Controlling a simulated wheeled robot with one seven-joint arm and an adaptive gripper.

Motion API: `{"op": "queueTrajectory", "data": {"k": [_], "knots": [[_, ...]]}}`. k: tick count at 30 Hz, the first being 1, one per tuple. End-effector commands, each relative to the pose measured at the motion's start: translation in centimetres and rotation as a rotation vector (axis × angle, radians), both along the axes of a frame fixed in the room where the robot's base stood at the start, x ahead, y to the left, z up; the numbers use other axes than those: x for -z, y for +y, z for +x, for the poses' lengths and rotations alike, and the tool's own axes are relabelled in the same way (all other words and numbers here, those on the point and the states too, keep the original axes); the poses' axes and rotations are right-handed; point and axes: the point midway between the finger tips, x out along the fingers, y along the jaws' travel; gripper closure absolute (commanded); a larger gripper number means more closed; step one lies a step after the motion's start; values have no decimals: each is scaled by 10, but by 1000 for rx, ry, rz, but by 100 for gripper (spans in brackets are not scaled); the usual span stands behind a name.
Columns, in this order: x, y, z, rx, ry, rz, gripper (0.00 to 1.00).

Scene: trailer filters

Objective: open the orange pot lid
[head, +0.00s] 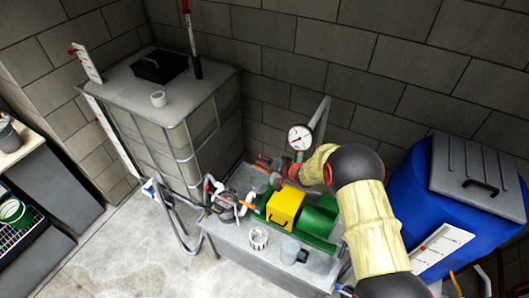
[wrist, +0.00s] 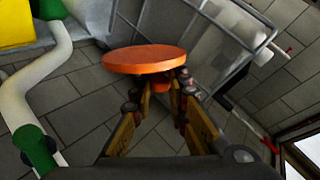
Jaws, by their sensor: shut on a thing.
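The orange lid (wrist: 145,57) is a round flat disc in the wrist view, just beyond the fingertips. A small orange piece shows beneath it between the fingers. My gripper (wrist: 158,88) is shut on the lid from below in that picture. The disc hides part of the fingertips. Nothing is visible directly under the lid that I can make out as its pot. In the head view my arm reaches in from the lower right toward the pump, and its end lies near the pressure gauge; the fingers are too small to tell there.
A green pump with a yellow box (head: 285,207) stands on a grey block (head: 262,262). A white cup (head: 258,238) and a clear jug (head: 293,251) stand in front. A pressure gauge (head: 300,137) is behind. A caged tank (head: 165,110) is left, a blue barrel (head: 425,195) right.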

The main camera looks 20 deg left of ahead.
Motion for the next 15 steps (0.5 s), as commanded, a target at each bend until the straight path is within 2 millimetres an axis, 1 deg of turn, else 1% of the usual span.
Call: {"op": "queueTrajectory", "data": {"k": [1,8,15], "knots": [[-6,-1,3,2,26,1,100],[-4,-2,10,3,129,10,100],[-2,-2,14,2,185,14,100]]}}
